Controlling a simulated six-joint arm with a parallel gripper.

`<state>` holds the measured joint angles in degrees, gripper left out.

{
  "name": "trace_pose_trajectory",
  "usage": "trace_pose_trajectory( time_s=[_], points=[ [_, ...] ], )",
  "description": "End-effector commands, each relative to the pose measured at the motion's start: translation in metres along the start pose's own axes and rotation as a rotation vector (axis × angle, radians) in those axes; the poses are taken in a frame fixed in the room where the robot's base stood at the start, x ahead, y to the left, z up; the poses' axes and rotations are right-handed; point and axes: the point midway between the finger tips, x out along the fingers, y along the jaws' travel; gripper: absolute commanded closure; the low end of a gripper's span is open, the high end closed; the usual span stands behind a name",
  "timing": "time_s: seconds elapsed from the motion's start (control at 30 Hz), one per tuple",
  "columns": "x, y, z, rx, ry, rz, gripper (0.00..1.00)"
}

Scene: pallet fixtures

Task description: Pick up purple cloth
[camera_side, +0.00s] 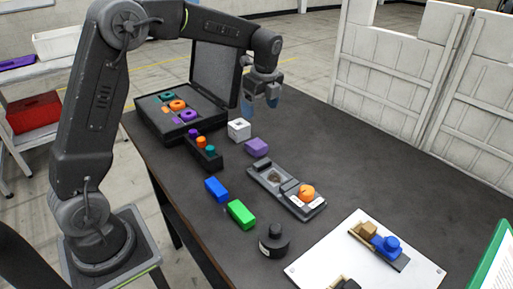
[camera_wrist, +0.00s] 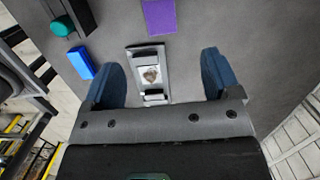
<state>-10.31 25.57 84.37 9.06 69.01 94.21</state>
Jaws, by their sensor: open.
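The purple cloth (camera_side: 257,147) is a small folded, block-like piece lying flat on the dark table, beside a white cube. In the wrist view the purple cloth (camera_wrist: 159,15) shows at the top edge, partly cut off, beyond my fingertips. My gripper (camera_side: 261,101) hangs above the far part of the table, higher than the cloth and apart from it. In the wrist view my gripper (camera_wrist: 161,62) has its two blue fingers spread wide with nothing held between them.
A grey fixture (camera_side: 270,179) holding an orange part (camera_side: 306,192) lies near the cloth. The white cube (camera_side: 239,129), blue block (camera_side: 216,190), green block (camera_side: 242,214) and open black case (camera_side: 148,124) stand around.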

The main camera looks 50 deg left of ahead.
Motion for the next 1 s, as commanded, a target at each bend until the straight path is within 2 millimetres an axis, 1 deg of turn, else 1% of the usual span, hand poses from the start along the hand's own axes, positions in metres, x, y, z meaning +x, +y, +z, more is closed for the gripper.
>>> trace_pose_trajectory(
  time_s=[0.13,0.3,0.4,0.5,0.67,0.77,0.87,1.0],
  points=[
    [0.019,-0.001,0.001,0.013,-0.001,0.008,0.17],
    [0.053,0.000,0.001,0.011,-0.001,0.008,0.17],
    [0.070,0.000,0.001,0.011,-0.001,0.007,0.17],
    [0.081,-0.001,0.000,0.010,-0.001,0.004,0.17],
    [0.090,0.000,0.000,0.010,-0.001,0.004,0.17],
    [0.101,0.001,-0.003,0.010,0.000,0.006,0.17],
    [0.117,0.001,-0.006,0.010,0.000,0.007,0.17],
    [0.134,0.001,-0.006,0.010,0.000,0.005,0.17]
  ],
)
